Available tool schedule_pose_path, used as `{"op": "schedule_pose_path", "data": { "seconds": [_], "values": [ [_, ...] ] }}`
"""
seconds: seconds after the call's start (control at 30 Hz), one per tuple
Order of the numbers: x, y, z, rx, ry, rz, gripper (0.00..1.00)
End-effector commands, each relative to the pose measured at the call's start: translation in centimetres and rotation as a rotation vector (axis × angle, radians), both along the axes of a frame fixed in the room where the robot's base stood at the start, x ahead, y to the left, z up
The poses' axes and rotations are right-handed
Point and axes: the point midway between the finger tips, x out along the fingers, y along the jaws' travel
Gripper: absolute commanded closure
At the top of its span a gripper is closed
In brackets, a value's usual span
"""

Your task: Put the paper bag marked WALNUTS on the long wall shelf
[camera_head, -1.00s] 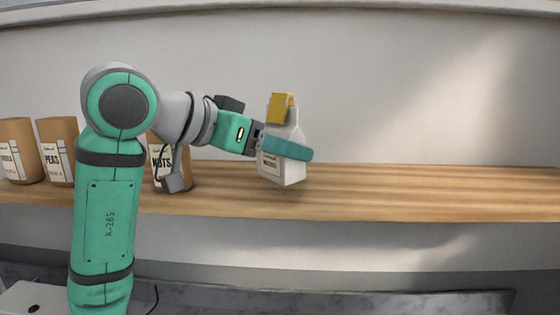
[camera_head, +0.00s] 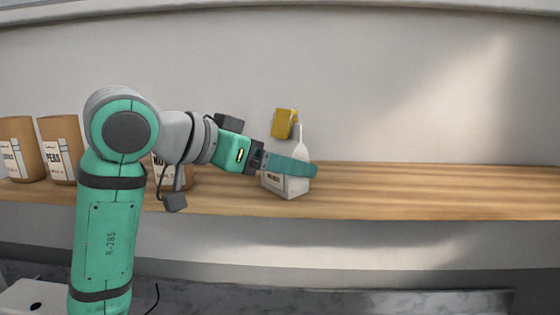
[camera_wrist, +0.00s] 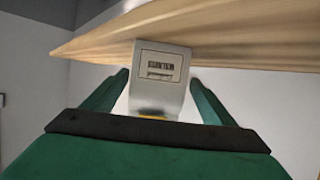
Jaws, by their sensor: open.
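A white bag (camera_head: 297,187) with a yellow piece (camera_head: 285,123) at its top stands on the long wooden wall shelf (camera_head: 420,190). Its label is too small to read in the head view and blurred in the wrist view, where the bag (camera_wrist: 158,95) shows between my fingers. My gripper (camera_head: 305,170) is open around the bag; one finger crosses in front of its middle. In the wrist view my gripper (camera_wrist: 158,80) has a finger on each side of the bag, with a gap at the left. The bag's base meets the shelf (camera_wrist: 240,35).
Brown paper bags stand at the shelf's left: one marked PEAS (camera_head: 60,150), one at the far left (camera_head: 20,150), and one partly hidden behind my arm (camera_head: 185,175). The shelf right of the white bag is clear. A grey marbled surface (camera_head: 400,302) lies below.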

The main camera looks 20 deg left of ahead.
Motion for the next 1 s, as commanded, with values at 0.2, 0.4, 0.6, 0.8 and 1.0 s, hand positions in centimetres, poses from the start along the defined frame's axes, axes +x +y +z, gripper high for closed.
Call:
{"op": "schedule_pose_path", "data": {
  "seconds": [0.2,0.4,0.6,0.8,1.0],
  "values": [
    [-1.7,1.0,1.1,0.000,-0.001,-0.001,0.21],
    [-4.2,2.6,2.3,0.000,-0.001,-0.003,0.21],
    [-5.5,3.6,3.0,-0.001,0.000,-0.002,0.21],
    [-5.8,3.8,3.1,0.000,0.001,-0.001,0.21],
    [-5.8,3.8,3.1,0.000,0.000,0.000,0.21]
  ]
}}
